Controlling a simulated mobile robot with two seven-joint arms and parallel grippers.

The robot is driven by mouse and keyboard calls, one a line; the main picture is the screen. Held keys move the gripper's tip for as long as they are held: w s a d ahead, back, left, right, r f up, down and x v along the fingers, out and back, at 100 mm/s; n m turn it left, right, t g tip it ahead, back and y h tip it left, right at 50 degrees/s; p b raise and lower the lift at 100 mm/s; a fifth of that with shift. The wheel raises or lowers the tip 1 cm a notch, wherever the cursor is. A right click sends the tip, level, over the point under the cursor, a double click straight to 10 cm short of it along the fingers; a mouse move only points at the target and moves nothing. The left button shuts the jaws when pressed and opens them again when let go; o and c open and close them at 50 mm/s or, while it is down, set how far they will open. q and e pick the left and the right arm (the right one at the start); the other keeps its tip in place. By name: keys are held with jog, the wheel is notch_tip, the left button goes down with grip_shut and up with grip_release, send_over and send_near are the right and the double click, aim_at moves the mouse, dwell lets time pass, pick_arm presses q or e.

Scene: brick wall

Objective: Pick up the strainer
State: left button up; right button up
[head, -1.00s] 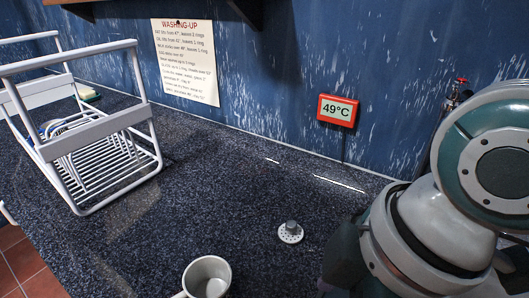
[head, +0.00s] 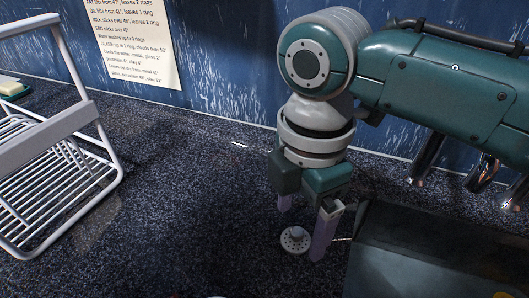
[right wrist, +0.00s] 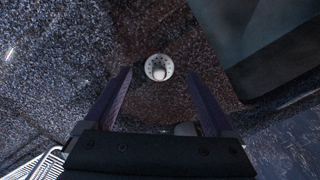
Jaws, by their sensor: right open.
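The strainer (head: 295,240) is a small pale disc with holes and a raised knob, lying flat on the dark speckled counter (head: 190,235). My right gripper (head: 301,232) points down over it with its fingers apart and empty. In the head view the strainer shows between and slightly behind the fingers. In the right wrist view the strainer (right wrist: 158,67) appears centred between the two fingertips (right wrist: 159,73). Whether the fingers are level with it or above it I cannot tell. My left gripper is not in view.
A dark sink basin (head: 420,255) lies just right of the strainer, with metal taps (head: 428,160) behind it. A white wire rack (head: 60,165) stands at the left. The blue wall (head: 225,60) is behind.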

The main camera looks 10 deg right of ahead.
aim_at(296, 237)
notch_tip(296, 237, down, 3)
jog(key=shift+r, duration=0.15)
grip_shut()
dwell(0.7)
jog(key=shift+r, duration=0.15)
